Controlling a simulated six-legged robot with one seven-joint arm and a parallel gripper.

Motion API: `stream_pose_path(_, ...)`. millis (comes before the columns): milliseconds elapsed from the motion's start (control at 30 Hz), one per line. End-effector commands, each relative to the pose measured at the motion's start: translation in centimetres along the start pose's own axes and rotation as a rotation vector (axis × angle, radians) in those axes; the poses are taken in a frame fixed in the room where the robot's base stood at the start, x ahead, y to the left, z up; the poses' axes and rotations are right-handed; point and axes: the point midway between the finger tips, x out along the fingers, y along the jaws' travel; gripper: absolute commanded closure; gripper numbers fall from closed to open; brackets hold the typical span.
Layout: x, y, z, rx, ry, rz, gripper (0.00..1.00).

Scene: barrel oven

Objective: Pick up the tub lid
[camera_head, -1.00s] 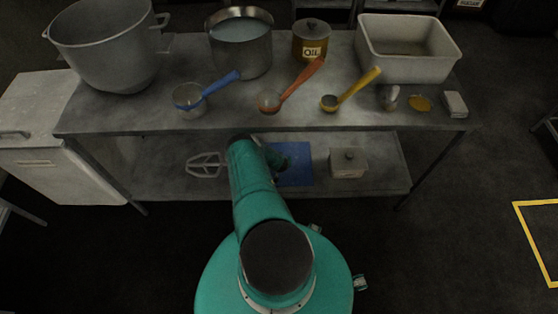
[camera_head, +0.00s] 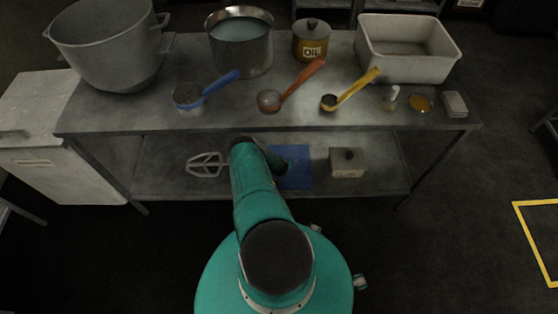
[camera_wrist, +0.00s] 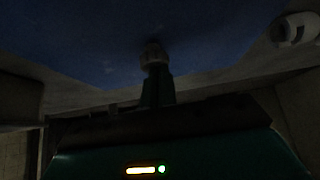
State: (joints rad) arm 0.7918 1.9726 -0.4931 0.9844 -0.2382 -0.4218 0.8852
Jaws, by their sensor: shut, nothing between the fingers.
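A flat blue square (camera_head: 294,168) lies on the lower shelf; it may be the tub lid, but I cannot be sure. It fills the upper part of the wrist view as a dark blue surface (camera_wrist: 110,40). My gripper (camera_wrist: 154,50) is shut and empty, with its tips over or against the blue surface; whether they touch is too dark to tell. In the head view my arm reaches under the tabletop and its end partly covers the blue square. An open white rectangular tub (camera_head: 452,52) stands on the tabletop at the right.
The metal tabletop (camera_head: 330,115) overhangs the lower shelf.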

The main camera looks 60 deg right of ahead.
Motion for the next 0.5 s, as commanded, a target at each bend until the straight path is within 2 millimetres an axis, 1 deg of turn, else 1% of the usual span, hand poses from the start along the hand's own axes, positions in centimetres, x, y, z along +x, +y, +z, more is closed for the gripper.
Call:
stream_pose_path(33, -0.7, 0.4, 2.6, 0.001, -0.029, 0.012, 1.0)
stream_pose_path(200, -2.8, 0.4, 5.4, 0.002, -0.029, 0.014, 1.0)
stream_pose_path(333, -4.1, 0.4, 7.2, -0.001, -0.029, 0.013, 1.0)
stream_pose_path(400, -4.5, 0.4, 7.8, 0.001, -0.029, 0.013, 1.0)
stream_pose_path(500, -4.8, 0.4, 8.2, -0.001, -0.03, 0.014, 1.0)
